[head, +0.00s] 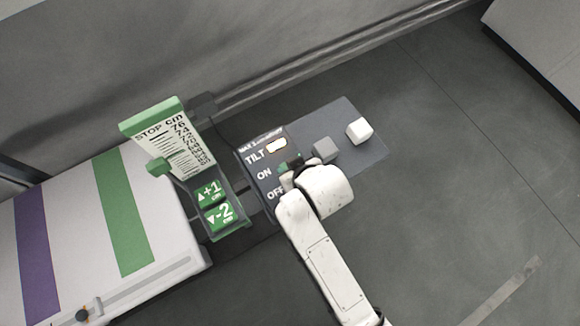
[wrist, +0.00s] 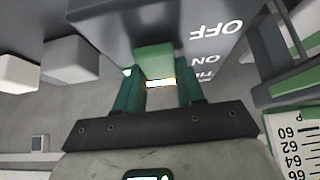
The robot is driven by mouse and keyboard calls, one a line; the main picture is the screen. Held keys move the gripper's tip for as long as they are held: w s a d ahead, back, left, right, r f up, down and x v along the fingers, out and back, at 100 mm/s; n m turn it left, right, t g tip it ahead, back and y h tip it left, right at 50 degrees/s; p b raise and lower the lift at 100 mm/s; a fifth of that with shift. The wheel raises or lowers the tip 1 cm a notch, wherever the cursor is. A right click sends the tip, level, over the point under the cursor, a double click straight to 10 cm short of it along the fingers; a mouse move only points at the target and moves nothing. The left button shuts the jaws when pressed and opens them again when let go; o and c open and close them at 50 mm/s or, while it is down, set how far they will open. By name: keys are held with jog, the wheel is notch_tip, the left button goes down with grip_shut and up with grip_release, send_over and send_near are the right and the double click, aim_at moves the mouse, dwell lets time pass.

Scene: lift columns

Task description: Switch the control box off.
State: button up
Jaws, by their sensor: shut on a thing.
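The control box (head: 255,176) is a dark panel marked TILT, ON and OFF, with a lit pale amber lamp (head: 277,145) beside TILT. Its green switch knob (head: 283,168) sits beside the ON label, partly hidden by my gripper (head: 291,172). In the wrist view the green knob (wrist: 154,62) stands between the two teal fingers of my gripper (wrist: 156,78), which are shut on it. The OFF label (wrist: 216,30) and part of the ON label show upside down to the right there. The lit lamp (wrist: 160,84) shows just below the knob.
A grey block (head: 325,149) and a white block (head: 359,130) stand on the dark plate right of the box. Left are a green scale sign (head: 180,140), green +1 and -2 buttons (head: 222,202), and a white table with purple and green stripes (head: 160,240).

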jog(key=shift+s+d+f+t+y+b, duration=0.1)
jog(key=shift+f+t+y+b, duration=0.1)
jog(key=shift+t+b, duration=0.15)
jog(key=shift+s+d+f+t+y+b, duration=0.1)
jog(key=shift+t+y+b, duration=0.1)
jog(key=shift+t, duration=0.15)
jog(key=shift+r, duration=0.25)
jog(key=o, duration=1)
jog(key=shift+o, duration=0.2)
jog(key=v, duration=1)
jog(key=shift+s+d+r, duration=0.15)
jog(key=shift+s+d, duration=0.05)
jog(key=shift+s, duration=0.15)
